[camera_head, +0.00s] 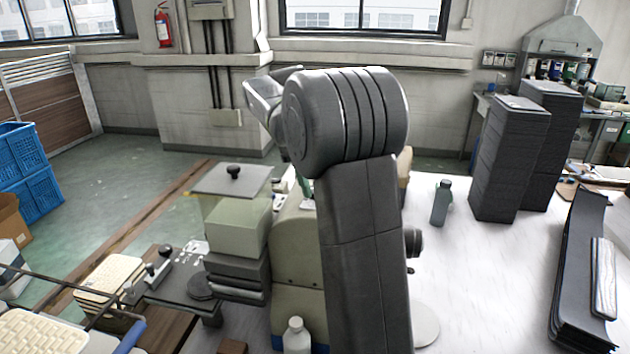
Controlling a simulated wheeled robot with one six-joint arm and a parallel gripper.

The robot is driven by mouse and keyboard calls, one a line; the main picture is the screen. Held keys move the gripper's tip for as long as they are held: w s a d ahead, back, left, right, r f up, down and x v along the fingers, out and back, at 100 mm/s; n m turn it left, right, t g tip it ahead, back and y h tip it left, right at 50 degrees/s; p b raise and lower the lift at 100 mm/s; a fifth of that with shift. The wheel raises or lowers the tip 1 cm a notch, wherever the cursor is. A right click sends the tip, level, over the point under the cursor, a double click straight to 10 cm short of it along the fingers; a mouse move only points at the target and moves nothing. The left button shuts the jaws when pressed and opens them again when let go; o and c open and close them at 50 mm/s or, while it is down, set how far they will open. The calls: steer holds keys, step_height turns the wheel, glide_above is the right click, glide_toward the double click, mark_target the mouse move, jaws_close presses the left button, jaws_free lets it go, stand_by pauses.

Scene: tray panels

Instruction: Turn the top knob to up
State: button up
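A machine with a beige body (297,255) stands at the centre, partly hidden behind my arm. A small black knob (233,172) sits on top of a flat grey plate (215,184) over the machine's boxy part. Two more dark knobs, a farther one (165,251) and a nearer one (150,269), stand on a low grey plate at its left. Which of these is the top knob, and how it is turned, I cannot tell. My arm rises in front of the machine and bends at a large dark joint. My gripper's fingers do not show.
A white table (470,290) extends right, with a grey bottle (441,203) and tall stacks of dark trays (511,160). Dark panels (577,270) lie at far right. A white bottle (296,337) stands close in front. Blue crates (30,190) are at far left.

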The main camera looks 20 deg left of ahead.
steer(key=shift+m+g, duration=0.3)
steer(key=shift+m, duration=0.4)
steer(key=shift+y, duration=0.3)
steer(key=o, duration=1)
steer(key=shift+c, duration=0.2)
